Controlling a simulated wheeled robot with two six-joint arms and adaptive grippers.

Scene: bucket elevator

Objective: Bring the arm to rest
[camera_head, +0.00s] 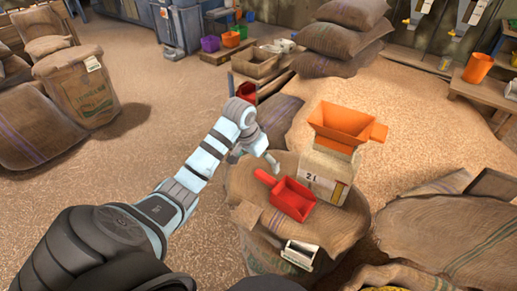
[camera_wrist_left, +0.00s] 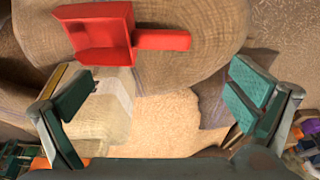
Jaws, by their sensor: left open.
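My left arm reaches in from the left in the head view. Its gripper (camera_head: 254,160) is open and empty, above the far left edge of a sack top (camera_head: 340,222). In the left wrist view the two fingers of the left gripper (camera_wrist_left: 160,98) stand wide apart with nothing between them. A red scoop (camera_head: 292,198) lies on the sack, a little to the right of the gripper and apart from it. The scoop also shows in the left wrist view (camera_wrist_left: 105,35). My right gripper is in neither view.
A small metal-edged box (camera_head: 300,254) is at the sack's front. Stacked sacks (camera_head: 340,40) stand behind. Open floor (camera_head: 150,130) lies left.

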